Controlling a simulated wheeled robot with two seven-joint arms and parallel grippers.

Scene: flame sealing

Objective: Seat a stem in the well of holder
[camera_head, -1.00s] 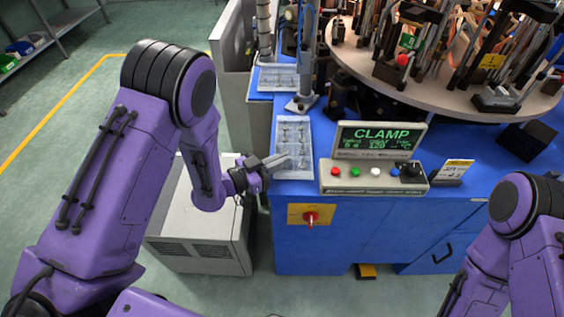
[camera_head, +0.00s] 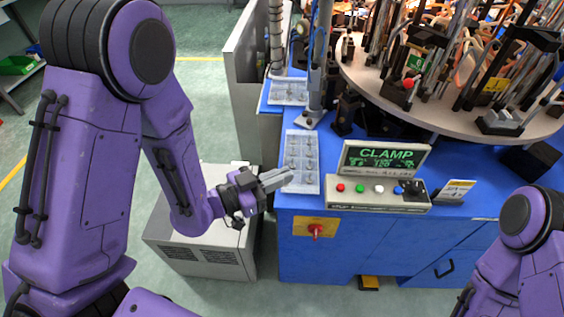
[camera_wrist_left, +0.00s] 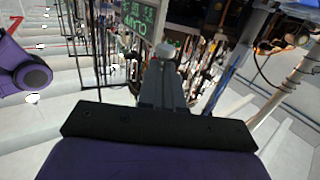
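My left gripper (camera_head: 277,180) is at the near left edge of a pale tray (camera_head: 293,182) on the blue bench. The tray holds several small clear stems (camera_head: 301,152) in rows. In the left wrist view the fingers (camera_wrist_left: 165,76) are close together, with a small pale, rounded glassy piece (camera_wrist_left: 166,49) between their tips, which looks like a stem. My right gripper is out of view; only part of that arm shows at the lower right. Which holder has the well I cannot tell; several fixtures (camera_head: 497,124) stand on the round turntable (camera_head: 420,112).
A control panel (camera_head: 378,194) with a green CLAMP display (camera_head: 384,158) stands right of the tray. A second tray (camera_head: 288,92) lies farther back beside a metal post (camera_head: 317,80). A grey cabinet (camera_head: 200,240) stands below my left arm. Tall rods crowd the turntable.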

